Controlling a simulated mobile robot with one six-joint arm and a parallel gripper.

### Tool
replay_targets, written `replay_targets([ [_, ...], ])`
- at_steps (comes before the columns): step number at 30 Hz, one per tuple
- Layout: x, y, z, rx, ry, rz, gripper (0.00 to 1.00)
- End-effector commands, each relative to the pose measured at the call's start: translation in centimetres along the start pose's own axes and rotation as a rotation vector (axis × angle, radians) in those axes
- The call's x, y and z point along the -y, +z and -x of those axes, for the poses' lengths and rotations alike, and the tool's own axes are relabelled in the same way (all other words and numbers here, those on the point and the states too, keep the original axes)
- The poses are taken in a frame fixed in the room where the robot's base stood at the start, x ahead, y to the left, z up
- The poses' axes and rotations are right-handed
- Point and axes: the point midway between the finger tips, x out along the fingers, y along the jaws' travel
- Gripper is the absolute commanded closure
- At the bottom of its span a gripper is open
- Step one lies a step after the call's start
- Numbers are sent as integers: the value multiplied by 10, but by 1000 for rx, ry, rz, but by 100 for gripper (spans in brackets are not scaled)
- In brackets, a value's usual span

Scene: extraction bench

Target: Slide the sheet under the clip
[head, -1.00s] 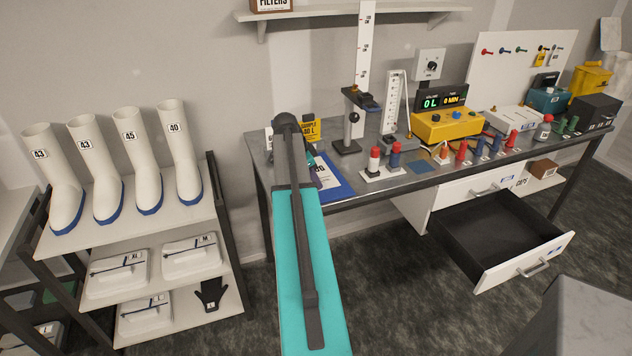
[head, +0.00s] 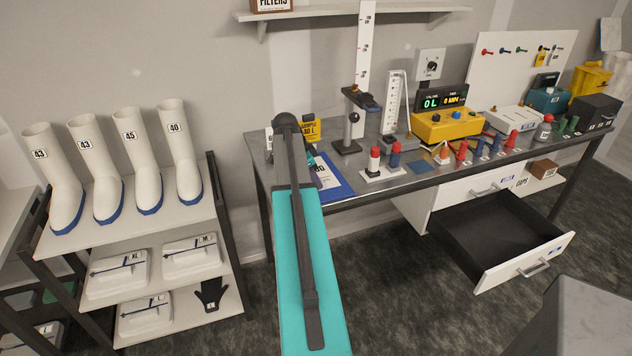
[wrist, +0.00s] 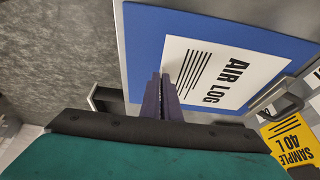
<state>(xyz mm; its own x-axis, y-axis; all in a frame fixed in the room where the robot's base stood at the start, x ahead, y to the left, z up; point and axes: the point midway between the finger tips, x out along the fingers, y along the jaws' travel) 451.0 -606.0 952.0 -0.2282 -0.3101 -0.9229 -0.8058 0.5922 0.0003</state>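The white sheet marked AIR LOG (wrist: 222,75) lies on the blue clipboard (wrist: 145,30) in the wrist view. Both also show in the head view, the sheet (head: 326,176) and the board (head: 340,187) partly behind my arm. The grey clip (wrist: 268,96) is at the board's edge on the right in the wrist view, by the sheet's right end. My gripper (wrist: 161,77) has its two dark purple fingers close together, with nothing visibly held between them. The fingertips are at the sheet's lower left edge. Whether they touch it, I cannot tell.
A yellow SAMPLE 40 L tag (wrist: 292,145) is beside the board. An open drawer (head: 495,235) juts out below.

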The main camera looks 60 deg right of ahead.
Motion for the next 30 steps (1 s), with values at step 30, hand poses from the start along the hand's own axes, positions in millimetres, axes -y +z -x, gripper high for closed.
replay_targets([
  [30, 0, 1, 22, 1, -1, 0, 76],
])
